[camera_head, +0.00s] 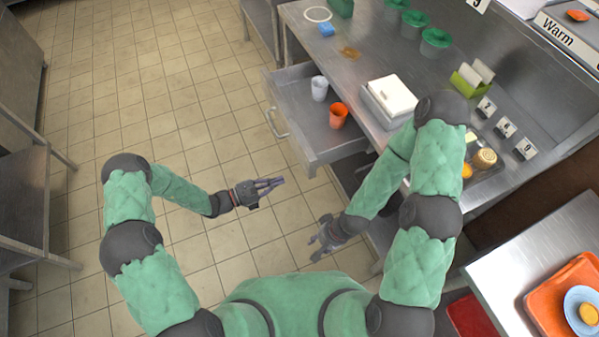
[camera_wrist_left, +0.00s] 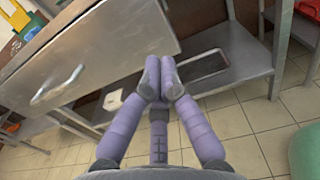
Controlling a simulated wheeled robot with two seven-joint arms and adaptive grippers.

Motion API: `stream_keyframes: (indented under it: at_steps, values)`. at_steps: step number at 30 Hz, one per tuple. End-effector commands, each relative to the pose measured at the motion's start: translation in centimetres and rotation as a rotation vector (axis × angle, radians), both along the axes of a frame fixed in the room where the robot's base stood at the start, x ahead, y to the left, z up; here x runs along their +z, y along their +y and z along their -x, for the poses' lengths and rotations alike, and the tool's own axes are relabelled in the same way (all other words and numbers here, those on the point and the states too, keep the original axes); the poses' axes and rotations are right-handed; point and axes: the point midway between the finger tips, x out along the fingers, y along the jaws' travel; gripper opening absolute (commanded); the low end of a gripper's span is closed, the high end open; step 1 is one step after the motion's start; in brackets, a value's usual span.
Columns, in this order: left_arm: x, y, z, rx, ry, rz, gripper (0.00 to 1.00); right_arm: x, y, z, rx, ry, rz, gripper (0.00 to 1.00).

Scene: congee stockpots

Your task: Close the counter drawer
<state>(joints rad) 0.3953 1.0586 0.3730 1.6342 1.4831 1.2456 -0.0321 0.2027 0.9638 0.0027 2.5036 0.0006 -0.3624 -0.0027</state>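The counter drawer (camera_head: 293,104) is pulled out from the steel counter. A white cup (camera_head: 319,88) and an orange cup (camera_head: 338,115) stand inside it. Its bar handle (camera_head: 275,123) is on the left-facing front. My left gripper (camera_head: 277,184) is in front of and below the drawer, apart from it, with its fingertips together and nothing held. In the left wrist view the drawer front (camera_wrist_left: 110,48) and handle (camera_wrist_left: 60,88) show left of the fingertips (camera_wrist_left: 160,80). My right gripper (camera_head: 322,240) has spread, empty fingers beside the counter's lower part.
An orange tray (camera_head: 540,300) lies on another table at lower right. Tiled floor (camera_head: 150,80) left of the drawer is clear.

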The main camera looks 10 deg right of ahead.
Motion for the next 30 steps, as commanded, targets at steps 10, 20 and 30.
stream_keyframes:
  at_steps: [10, 20, 30]
  values:
    - [-0.2, -5.9, -1.8, -0.004, -0.001, -0.001, 0.00, -1.8, 0.0, 0.0, 0.000, -0.001, 0.000, 0.40]
    - [-0.1, -8.0, -2.6, -0.001, -0.001, -0.001, 0.00, -2.3, 0.0, 0.0, 0.000, -0.001, 0.000, 0.40]
    - [0.0, -8.0, -2.6, 0.000, 0.000, -0.001, 0.00, -2.3, 0.0, 0.0, 0.000, -0.001, 0.000, 0.40]
